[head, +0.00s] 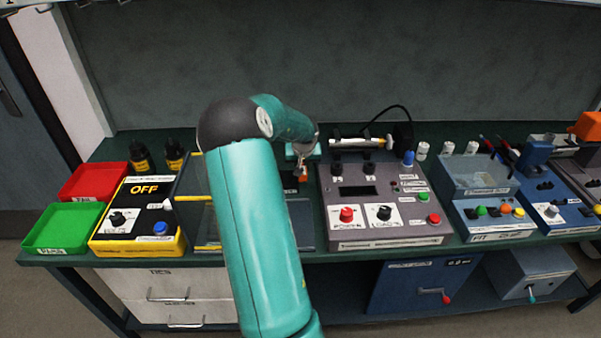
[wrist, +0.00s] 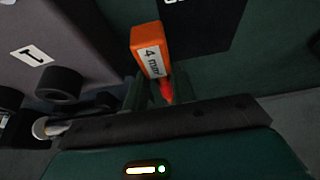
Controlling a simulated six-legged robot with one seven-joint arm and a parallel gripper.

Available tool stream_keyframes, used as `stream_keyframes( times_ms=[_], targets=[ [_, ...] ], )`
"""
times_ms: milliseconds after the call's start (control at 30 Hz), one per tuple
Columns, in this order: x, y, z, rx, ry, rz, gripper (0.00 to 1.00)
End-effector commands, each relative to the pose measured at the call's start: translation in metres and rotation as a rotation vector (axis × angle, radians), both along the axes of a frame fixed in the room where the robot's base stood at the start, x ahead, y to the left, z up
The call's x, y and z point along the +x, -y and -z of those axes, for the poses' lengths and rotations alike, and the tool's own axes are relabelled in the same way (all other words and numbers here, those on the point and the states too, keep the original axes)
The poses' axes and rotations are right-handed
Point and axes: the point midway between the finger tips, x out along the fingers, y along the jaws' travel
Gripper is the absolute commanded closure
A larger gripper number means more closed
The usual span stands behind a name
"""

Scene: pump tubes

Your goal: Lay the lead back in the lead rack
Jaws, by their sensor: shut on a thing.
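The lead's orange plug (wrist: 147,48), marked "4 mm", shows in the wrist view with a red tip towards my gripper (wrist: 158,97). My gripper's fingers are shut on the red end. In the head view my gripper (head: 301,158) is above the bench, just left of the grey tester, with the orange plug (head: 302,178) hanging below it. Any cable of the lead is hidden or too small to see. I cannot tell for sure which thing is the lead rack; my arm covers part of the bench.
The grey tester (head: 436,229) with knobs and black posts stands close to the right of my gripper. A yellow-and-black unit (head: 130,243) marked OFF and red (head: 97,181) and green (head: 60,226) trays are at the left. Blue units (head: 490,225) stand at the right.

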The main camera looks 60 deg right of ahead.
Motion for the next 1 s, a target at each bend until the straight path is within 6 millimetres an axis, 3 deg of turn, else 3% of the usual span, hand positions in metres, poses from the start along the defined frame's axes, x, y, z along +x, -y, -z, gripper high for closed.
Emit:
stream_keyframes(
  times_ms=[200,400,767,800,900,1000],
  targets=[
    [0.012,0.006,0.015,0.000,0.000,-0.001,1.00],
    [0.011,0.006,0.042,0.001,0.000,0.001,1.00],
    [0.011,0.006,0.046,-0.001,0.001,0.000,1.00],
    [0.011,0.006,0.046,-0.001,0.000,-0.001,0.68],
    [0.011,0.006,0.046,-0.001,0.000,-0.001,0.52],
    [0.011,0.006,0.046,-0.001,0.000,-0.001,0.52]
  ],
)
